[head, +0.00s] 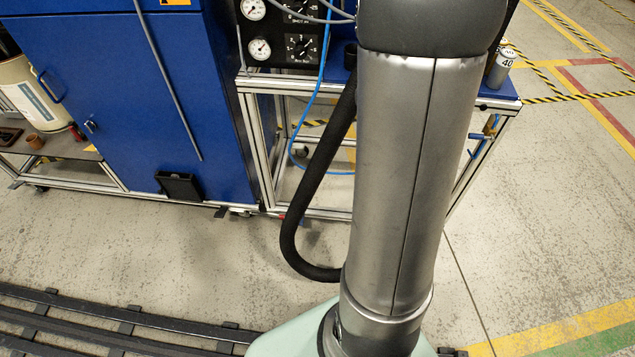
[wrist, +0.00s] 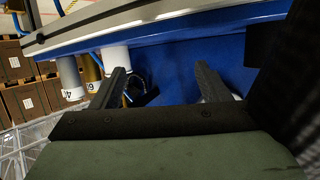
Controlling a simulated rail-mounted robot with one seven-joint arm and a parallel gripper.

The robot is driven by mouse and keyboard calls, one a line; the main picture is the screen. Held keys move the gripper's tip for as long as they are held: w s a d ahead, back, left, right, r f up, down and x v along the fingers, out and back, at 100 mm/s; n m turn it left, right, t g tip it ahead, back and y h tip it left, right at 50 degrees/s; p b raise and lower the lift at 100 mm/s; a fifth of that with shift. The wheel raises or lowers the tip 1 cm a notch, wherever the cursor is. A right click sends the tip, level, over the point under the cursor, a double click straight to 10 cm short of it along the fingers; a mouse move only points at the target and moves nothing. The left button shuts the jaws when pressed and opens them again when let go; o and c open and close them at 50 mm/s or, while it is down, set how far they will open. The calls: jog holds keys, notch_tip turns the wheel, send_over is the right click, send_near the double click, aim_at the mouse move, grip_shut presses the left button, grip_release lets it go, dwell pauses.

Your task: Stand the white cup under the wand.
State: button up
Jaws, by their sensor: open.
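My gripper (wrist: 160,72) shows in the wrist view with its two dark fingers apart and nothing visibly held between them. A plain white round-sided object (wrist: 117,59) lies beyond the left finger, which partly covers it. It may be the white cup, but I cannot tell for sure. It is beside two labelled cylinders, a brownish one (wrist: 92,72) and a grey one marked 40 (wrist: 70,78). I cannot make out the wand in either view. In the head view my own arm hides the middle of the bench and the gripper is not visible.
A blue bench top (wrist: 180,62) lies beyond the fingers. The head view shows a blue cabinet (head: 120,90), a gauge panel (head: 283,45), a hanging black hose (head: 300,225) and a can marked 40 (head: 500,66) at the bench's right end. Open floor lies at the right.

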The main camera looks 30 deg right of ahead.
jog(key=s+a+f+n+y, duration=0.15)
jog(key=a+n+y, duration=0.3)
jog(key=a, duration=0.85)
jog(key=a+f+n+y, duration=0.25)
jog(key=a+y, duration=0.35)
jog(key=a, duration=0.6)
jog(key=s+a+n+g, duration=0.2)
jog(key=s+a+g, duration=0.2)
jog(key=s, duration=0.5)
jog(key=s+a+n+g, duration=0.3)
jog(key=s+a, duration=0.3)
jog(key=s, duration=0.3)
jog(key=shift+a+f+g+y, duration=0.25)
jog(key=shift+a+g+y, duration=0.05)
jog(key=shift+g+y, duration=0.2)
